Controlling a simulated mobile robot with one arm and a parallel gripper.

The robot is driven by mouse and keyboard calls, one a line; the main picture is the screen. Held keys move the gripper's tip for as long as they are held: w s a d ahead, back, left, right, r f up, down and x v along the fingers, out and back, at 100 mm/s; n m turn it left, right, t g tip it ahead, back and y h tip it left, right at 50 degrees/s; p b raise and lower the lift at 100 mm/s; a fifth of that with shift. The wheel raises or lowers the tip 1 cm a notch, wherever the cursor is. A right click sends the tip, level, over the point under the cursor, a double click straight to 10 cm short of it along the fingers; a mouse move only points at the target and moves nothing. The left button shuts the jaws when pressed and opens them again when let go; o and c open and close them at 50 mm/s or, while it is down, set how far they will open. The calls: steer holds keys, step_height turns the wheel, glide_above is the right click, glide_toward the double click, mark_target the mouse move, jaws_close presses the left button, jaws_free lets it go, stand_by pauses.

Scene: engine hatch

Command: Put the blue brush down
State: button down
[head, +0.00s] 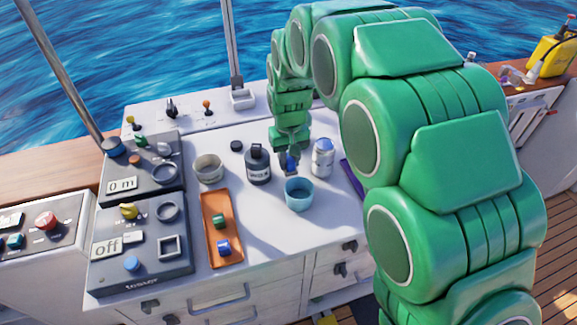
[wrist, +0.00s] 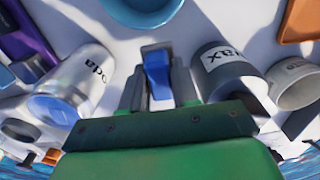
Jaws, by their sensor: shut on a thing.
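My gripper (head: 289,158) points down over the white counter top, between the dark bottle (head: 258,165) and the white can with a blue lid (head: 323,158). It is shut on the blue brush (head: 291,167). In the wrist view the blue brush (wrist: 158,76) sits between the two grey fingers of my gripper (wrist: 160,88). I cannot tell whether the brush touches the counter. A teal cup (head: 299,200) stands just in front of the gripper, apart from it, and its edge shows in the wrist view (wrist: 145,12).
A grey cup (head: 208,172) stands left of the bottle. An orange tray (head: 211,208) holds a green and a blue item. A tester panel (head: 150,272) with knobs is at left. A purple object (head: 352,181) lies at right. Bare counter shows between tray and teal cup.

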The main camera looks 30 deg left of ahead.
mark_target(289, 167)
steer(key=shift+w+a+f, duration=0.25)
steer(key=shift+f, duration=1.7)
steer(key=c, duration=0.8)
jaws_free()
steer(key=shift+f, duration=0.1)
steer(key=shift+c, duration=0.2)
step_height(289, 167, up, 11)
steer(key=shift+f, duration=0.1)
steer(key=shift+r, duration=0.75)
